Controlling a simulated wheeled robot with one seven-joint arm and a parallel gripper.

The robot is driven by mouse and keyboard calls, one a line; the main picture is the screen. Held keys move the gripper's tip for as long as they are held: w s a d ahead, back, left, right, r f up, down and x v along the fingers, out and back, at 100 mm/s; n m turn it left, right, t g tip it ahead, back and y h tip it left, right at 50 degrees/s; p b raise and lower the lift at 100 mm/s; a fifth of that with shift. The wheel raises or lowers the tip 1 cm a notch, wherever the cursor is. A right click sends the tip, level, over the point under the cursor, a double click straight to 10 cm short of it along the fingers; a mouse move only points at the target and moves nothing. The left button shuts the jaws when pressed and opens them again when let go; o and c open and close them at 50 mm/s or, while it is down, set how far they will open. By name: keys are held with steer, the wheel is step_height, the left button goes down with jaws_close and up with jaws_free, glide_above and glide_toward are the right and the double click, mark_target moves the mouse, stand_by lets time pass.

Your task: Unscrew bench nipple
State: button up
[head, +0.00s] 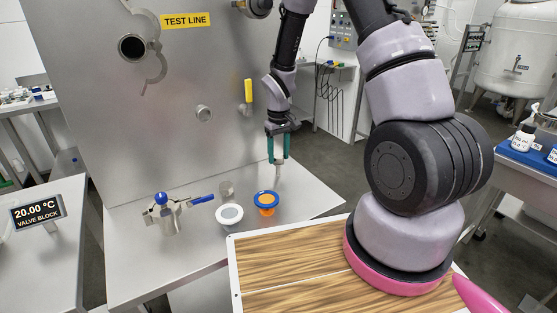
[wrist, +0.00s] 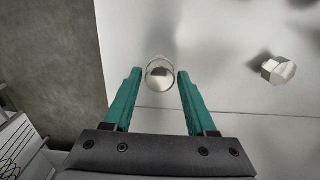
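My gripper (head: 277,160) points down over the right part of the steel bench, its two green fingers apart. A small upright metal piece, which looks like the bench nipple (head: 279,172), stands just below and between the fingertips. In the wrist view the nipple shows end-on as a round, shiny metal top (wrist: 160,72). It lies between the tips of the open gripper (wrist: 160,73), with a narrow gap visible on each side. The nipple's base and threads cannot be made out.
A hex metal fitting (wrist: 278,70) stands to the right in the wrist view. On the bench (head: 150,260) are a white-grey cap (head: 229,215), a blue-orange ring piece (head: 266,203) and a blue-handled valve (head: 163,213). The TEST LINE panel (head: 170,100) rises behind.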

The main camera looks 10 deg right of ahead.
steer(key=m, duration=0.7)
steer(key=shift+m, duration=0.4)
steer(key=m, duration=0.7)
jaws_close()
steer(key=n, duration=0.5)
steer(key=shift+n, duration=1.1)
steer(key=n, duration=0.3)
